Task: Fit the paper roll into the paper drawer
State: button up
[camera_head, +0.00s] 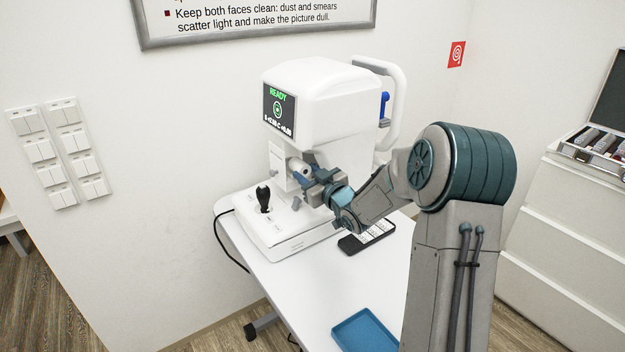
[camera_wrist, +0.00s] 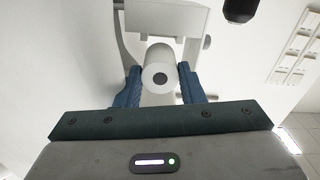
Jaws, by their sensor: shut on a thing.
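The white paper roll (camera_wrist: 159,62) is between the two blue fingers of my gripper (camera_wrist: 160,88) in the wrist view, its dark core facing the camera. In the head view the roll (camera_head: 300,166) shows at the side of the white eye-test machine (camera_head: 318,100), with my gripper (camera_head: 316,180) shut on it. The roll is at the machine's side opening, where the paper drawer appears to be. The drawer itself is mostly hidden by the roll and gripper, so I cannot tell how far in the roll sits.
The machine stands on a white table (camera_head: 345,290) with a black joystick (camera_head: 263,198) on its base. A dark case with white pieces (camera_head: 367,236) lies beside the base. A blue tray (camera_head: 365,332) is at the front. An open case (camera_head: 597,143) stands on the right cabinet.

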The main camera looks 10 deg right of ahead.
jog(key=shift+b+x, duration=0.45)
jog(key=shift+x, duration=1.7)
jog(key=shift+f, duration=0.1)
jog(key=shift+b, duration=0.5)
jog(key=shift+f+b, duration=0.4)
jog(key=shift+b, duration=0.15)
dwell(0.4)
